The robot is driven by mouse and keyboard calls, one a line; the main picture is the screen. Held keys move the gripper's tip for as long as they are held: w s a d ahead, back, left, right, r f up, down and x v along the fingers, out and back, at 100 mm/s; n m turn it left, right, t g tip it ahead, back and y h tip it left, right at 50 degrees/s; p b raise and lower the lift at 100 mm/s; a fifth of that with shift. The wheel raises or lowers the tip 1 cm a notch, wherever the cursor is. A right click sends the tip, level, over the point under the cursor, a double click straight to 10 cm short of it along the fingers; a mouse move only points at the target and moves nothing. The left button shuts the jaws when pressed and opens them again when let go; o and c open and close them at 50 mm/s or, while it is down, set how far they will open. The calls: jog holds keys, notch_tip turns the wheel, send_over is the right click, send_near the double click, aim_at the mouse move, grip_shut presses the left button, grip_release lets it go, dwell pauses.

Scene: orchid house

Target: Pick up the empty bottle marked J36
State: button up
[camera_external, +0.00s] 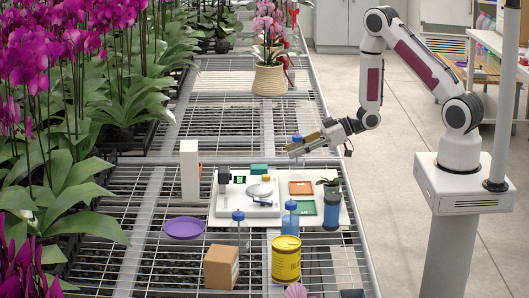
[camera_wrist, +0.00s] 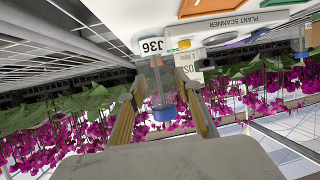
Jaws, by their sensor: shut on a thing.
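The bottle marked J36 (camera_wrist: 158,82) is clear, with a blue cap and a white J36 label. In the wrist view it sits between the two yellow fingers of my gripper (camera_wrist: 160,96), which is shut on it. In the external view my gripper (camera_external: 303,148) is over the far right part of the bench, beyond the white board. A blue cap (camera_external: 297,139) shows at its fingers; most of the bottle is hidden there. I cannot make out its inside clearly.
A white board (camera_external: 222,208) carries a scale, orange and green pads. Around it stand a blue-capped bottle (camera_external: 238,216), a blue bottle (camera_external: 291,208), a dark blue pot (camera_external: 331,215), a yellow tin (camera_external: 286,262), a cardboard box (camera_external: 221,268) and a purple dish (camera_external: 184,228). Orchids crowd the left.

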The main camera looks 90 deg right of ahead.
aim_at(296, 136)
jog(key=shift+r, duration=3.35)
